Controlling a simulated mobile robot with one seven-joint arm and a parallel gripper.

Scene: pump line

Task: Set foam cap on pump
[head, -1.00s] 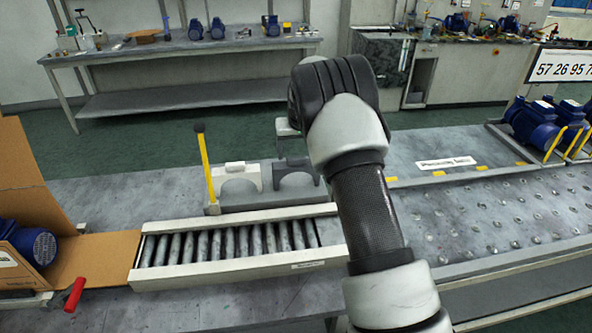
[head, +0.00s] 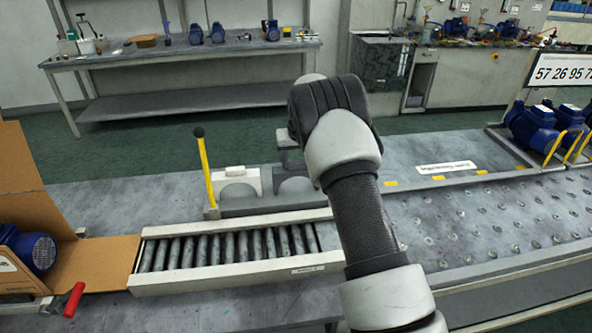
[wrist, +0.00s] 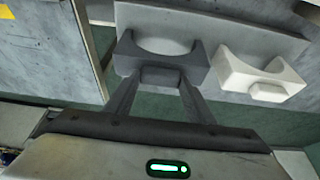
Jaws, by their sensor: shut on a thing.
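A dark grey foam cap (wrist: 192,66) with a curved cut-out stands at the grey holder (head: 265,207) behind the roller track. In the wrist view my gripper (wrist: 160,80) is shut on this cap's raised tab, one finger on each side. I cannot tell whether the cap is lifted clear of the holder. A white cap (head: 238,182) of the same shape sits to its left in the head view; the wrist view shows it at right (wrist: 262,78). A blue pump (head: 36,250) lies in an open cardboard box at far left. My forearm hides part of the gripper in the head view.
A roller track (head: 230,248) runs from the box toward my arm. A yellow lever (head: 206,172) stands upright left of the caps. A red-handled clamp (head: 74,299) is before the box. Several blue pumps (head: 535,125) stand at right beside a studded table (head: 480,225).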

